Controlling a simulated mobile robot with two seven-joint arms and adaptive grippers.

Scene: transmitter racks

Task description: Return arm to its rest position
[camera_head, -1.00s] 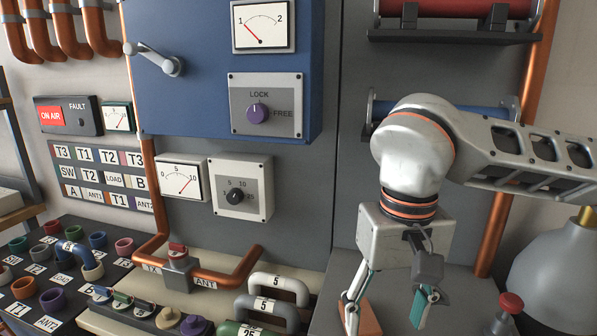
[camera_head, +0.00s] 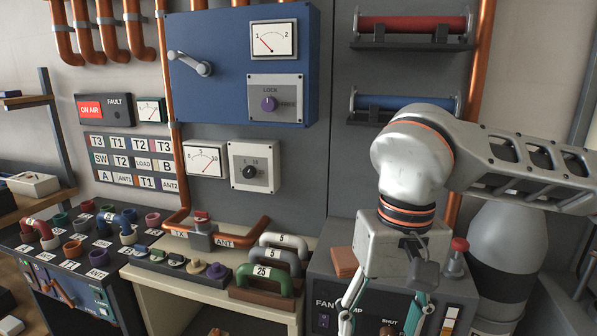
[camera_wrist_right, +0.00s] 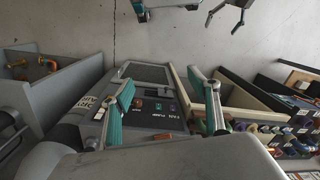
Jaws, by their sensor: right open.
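My right arm (camera_head: 500,160) comes in from the right in the head view, a white and grey arm with an orange ring at the wrist. Its gripper (camera_head: 384,316) hangs down in front of the fan pump console, with its fingertips cut by the bottom edge. In the right wrist view the gripper's teal-padded fingers (camera_wrist_right: 170,105) are spread apart with nothing between them. My left arm is outside the head view.
The fan pump console (camera_head: 325,290) stands below and behind the gripper, with an orange block (camera_head: 344,262) and a red knob (camera_head: 460,244) on top. A grey tank (camera_head: 503,250) stands to the right. A beige bench (camera_head: 215,300) with numbered handles is left. Floor (camera_wrist_right: 60,25) shows bare in the wrist view.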

